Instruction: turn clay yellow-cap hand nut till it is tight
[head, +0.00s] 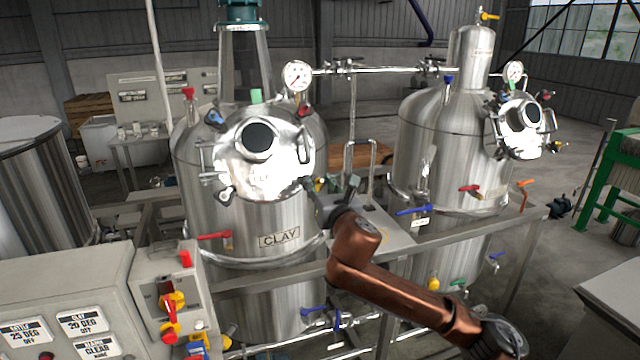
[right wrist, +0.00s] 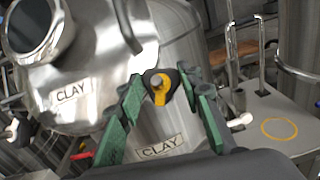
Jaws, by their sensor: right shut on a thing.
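The CLAY tank (head: 250,215) is a shiny steel vessel with a round lid and sight glass. It also shows in the right wrist view (right wrist: 170,45). The yellow-cap hand nut (right wrist: 157,88), dark with a yellow face and a metal stud end in its middle, sits at the lid's lower right edge. My right gripper (right wrist: 162,85) has its green-padded fingers on either side of this nut and is shut on it. In the head view my right gripper (head: 325,198) reaches the lid's right side, and the nut there is mostly hidden. My left gripper is not in view.
Other hand nuts on the lid have blue (head: 214,118), green (head: 256,96) and red (head: 304,107) caps. A second tank (head: 440,150) stands to the right. A steel platform (head: 385,232) with a handrail lies between them. A control panel (head: 65,300) is at lower left.

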